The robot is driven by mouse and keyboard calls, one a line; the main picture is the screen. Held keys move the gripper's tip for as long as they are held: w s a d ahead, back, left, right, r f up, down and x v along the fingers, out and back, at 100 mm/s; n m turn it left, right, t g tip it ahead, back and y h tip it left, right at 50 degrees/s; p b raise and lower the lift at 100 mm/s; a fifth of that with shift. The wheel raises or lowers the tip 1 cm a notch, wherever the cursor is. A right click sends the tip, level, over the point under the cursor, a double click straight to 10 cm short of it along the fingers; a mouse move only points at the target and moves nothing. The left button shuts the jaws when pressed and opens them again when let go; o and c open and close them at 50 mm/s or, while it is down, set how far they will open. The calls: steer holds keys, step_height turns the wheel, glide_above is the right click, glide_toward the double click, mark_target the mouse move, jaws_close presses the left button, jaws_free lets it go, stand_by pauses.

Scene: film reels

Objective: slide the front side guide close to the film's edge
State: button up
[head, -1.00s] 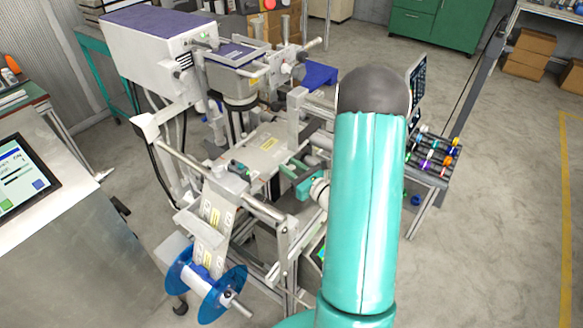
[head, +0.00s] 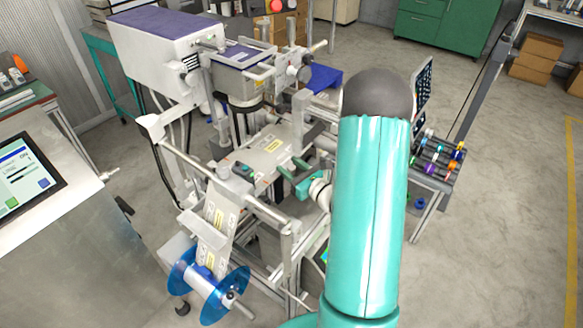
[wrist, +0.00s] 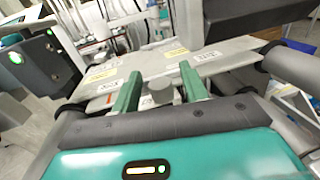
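The film (head: 219,215), a pale strip with printed labels, runs up from a blue-flanged reel (head: 236,281) onto the flat bed of the machine. Its labelled surface crosses the wrist view (wrist: 180,62). A short grey knob (wrist: 160,93), apparently on the front side guide, stands near the film's near edge. My gripper (wrist: 161,84) has its two green fingers on either side of this knob, with a small gap visible on each side. In the head view my gripper (head: 294,170) is at the bed's right side. The guide's body is mostly hidden, so its gap to the film cannot be told.
A dark sensor block with a green light (wrist: 38,62) stands at the left of the wrist view. Grey rollers (wrist: 288,66) lie close on the right. The machine's bar frame (head: 262,208) is in front of the bed.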

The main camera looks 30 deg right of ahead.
steer(key=s, duration=0.4)
steer(key=s+d, duration=0.1)
steer(key=s, duration=0.4)
steer(key=s+d, duration=0.1)
steer(key=s, duration=0.3)
steer(key=shift+s, duration=0.35)
